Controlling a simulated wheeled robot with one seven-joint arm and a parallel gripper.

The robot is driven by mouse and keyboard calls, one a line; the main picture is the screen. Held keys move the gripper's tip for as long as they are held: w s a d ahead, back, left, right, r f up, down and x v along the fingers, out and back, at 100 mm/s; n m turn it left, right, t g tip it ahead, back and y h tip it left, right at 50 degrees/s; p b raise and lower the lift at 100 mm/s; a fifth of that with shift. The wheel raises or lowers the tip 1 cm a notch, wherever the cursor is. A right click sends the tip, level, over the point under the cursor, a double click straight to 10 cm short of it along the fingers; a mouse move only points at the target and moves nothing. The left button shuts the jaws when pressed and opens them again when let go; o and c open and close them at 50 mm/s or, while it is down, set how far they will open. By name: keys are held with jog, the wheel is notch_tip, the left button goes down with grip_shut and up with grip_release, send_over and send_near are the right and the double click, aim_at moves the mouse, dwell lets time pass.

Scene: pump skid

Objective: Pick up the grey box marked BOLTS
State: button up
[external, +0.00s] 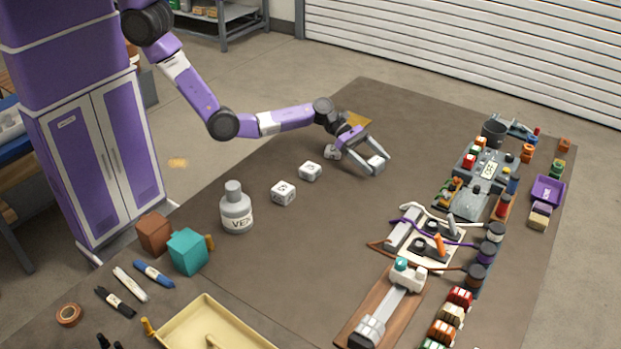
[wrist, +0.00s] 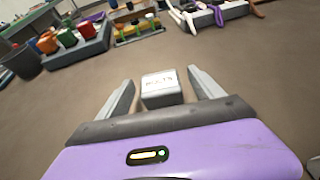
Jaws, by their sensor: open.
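The grey box marked BOLTS (wrist: 161,92) sits between the two fingers of my gripper (wrist: 160,79) in the wrist view, its lettered top facing up. A narrow gap shows between the box and each finger, so the gripper is open around it. In the external view my gripper (external: 368,158) reaches low over the table, and the light grey box (external: 376,164) shows at its fingertips. The lower part of the box is partly hidden by my gripper in the wrist view.
Pale lettered boxes (external: 310,171) and a grey VEX bottle (external: 237,213) stand left of my gripper. The pump skid parts (external: 470,185) and a dark bucket (external: 493,132) lie to the right. The table (external: 330,240) is clear in the middle.

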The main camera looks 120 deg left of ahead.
jog(key=shift+w+f, duration=0.2)
jog(key=shift+w, duration=0.2)
jog(key=c, duration=1.6)
jog(key=shift+r, duration=0.1)
